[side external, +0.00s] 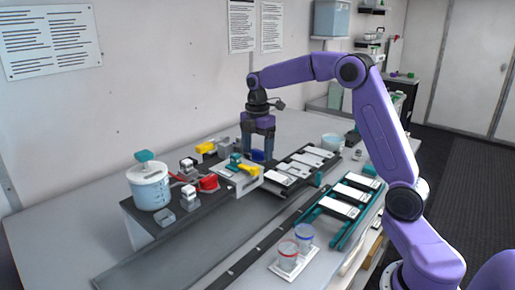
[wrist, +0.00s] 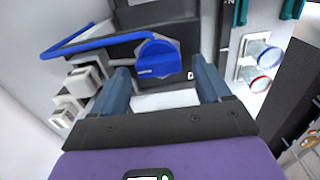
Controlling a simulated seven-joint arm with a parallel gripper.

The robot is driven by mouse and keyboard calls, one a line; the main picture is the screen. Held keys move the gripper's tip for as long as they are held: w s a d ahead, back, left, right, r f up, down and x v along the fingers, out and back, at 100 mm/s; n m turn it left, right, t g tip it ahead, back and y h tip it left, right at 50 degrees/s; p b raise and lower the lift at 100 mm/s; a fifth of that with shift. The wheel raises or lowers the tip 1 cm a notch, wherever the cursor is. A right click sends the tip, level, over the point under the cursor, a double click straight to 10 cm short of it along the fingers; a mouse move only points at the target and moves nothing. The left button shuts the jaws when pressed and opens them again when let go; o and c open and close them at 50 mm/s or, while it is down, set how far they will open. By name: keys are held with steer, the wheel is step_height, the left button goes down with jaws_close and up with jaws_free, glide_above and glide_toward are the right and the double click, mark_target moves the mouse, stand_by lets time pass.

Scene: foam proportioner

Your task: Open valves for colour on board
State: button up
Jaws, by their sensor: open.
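My gripper (side external: 258,150) points down over the far part of the dark bench unit, at a blue valve (side external: 259,156). In the wrist view my gripper (wrist: 163,88) is open, and the blue valve knob (wrist: 158,60) with its blue hose shows just beyond the fingertips, between them. I cannot tell whether the fingers touch it. A yellow valve (side external: 206,147) is to the left of my gripper, and a red valve (side external: 208,183) is nearer the camera. A pale board (side external: 238,181) stands by the red valve, with yellow and teal pieces at its top. Valve settings are unclear.
A clear bucket (side external: 149,190) with a teal top stands at the left end. Several white cards lie on a dark rack and a teal rack (side external: 318,216). Two cups (side external: 295,243) with red and blue rims stand in front. Bare tabletop (side external: 60,235) lies at left.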

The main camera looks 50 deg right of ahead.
steer(key=c, duration=1.1)
steer(key=shift+o, duration=0.3)
steer(key=shift+m, duration=0.3)
steer(key=m, duration=0.4)
steer(key=shift+w, duration=0.15)
steer(key=m, duration=0.4)
steer(key=shift+w+d+m, duration=0.1)
steer(key=shift+d+m, duration=0.05)
steer(key=shift+m, duration=0.25)
steer(key=m, duration=0.4)
steer(key=shift+w+d+m, duration=0.1)
steer(key=shift+d+m, duration=0.05)
steer(key=shift+m, duration=0.15)
steer(key=shift+d+m, duration=0.15)
steer(key=shift+m, duration=1.75)
